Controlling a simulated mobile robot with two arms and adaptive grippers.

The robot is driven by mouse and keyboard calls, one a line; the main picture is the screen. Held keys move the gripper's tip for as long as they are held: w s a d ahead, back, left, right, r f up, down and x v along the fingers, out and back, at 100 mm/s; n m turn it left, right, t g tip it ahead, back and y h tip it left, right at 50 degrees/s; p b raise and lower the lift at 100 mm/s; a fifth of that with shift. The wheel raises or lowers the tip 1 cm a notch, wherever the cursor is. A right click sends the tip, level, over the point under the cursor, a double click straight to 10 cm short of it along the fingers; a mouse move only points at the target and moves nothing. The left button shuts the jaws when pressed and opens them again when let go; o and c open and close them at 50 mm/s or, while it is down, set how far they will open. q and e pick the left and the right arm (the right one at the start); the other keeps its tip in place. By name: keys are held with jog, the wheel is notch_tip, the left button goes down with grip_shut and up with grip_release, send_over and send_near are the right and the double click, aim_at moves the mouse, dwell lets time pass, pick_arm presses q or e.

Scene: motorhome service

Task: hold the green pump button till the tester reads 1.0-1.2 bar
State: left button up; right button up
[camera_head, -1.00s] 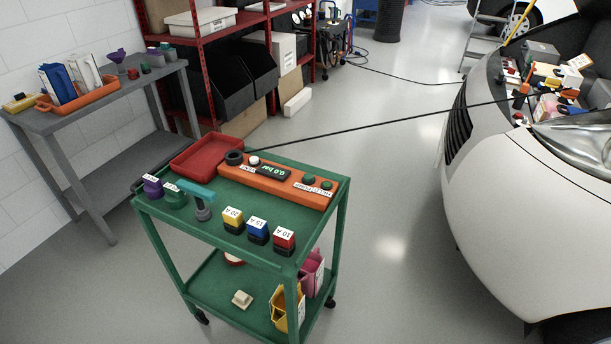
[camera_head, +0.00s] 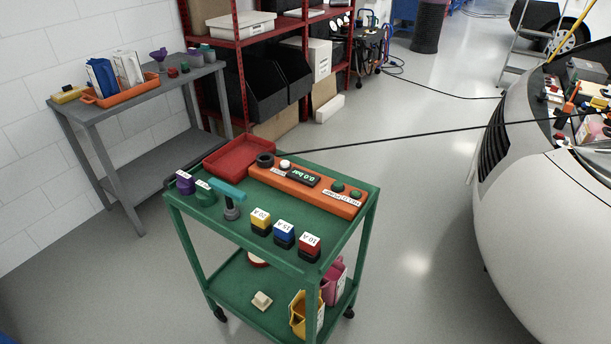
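The orange tester (camera_head: 300,187) lies along the back of the green cart's top shelf. Its small black display (camera_head: 303,176) reads 0.0 bar in green. Two green buttons sit at its right end, one here (camera_head: 338,187) and one farther right (camera_head: 357,194). White labels lie in front of them, too small to tell which says pump. A white knob (camera_head: 285,164) and a black ring (camera_head: 265,160) are at its left end. A black hose runs from there toward the white vehicle. Neither of my grippers is in view.
The green cart (camera_head: 273,235) also bears a red tray (camera_head: 240,157), a teal-handled tool (camera_head: 229,197), purple and green caps and several coloured fuse blocks. A grey bench (camera_head: 110,107) stands at left. The white vehicle (camera_head: 545,215) is at right. Grey floor is clear between cart and vehicle.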

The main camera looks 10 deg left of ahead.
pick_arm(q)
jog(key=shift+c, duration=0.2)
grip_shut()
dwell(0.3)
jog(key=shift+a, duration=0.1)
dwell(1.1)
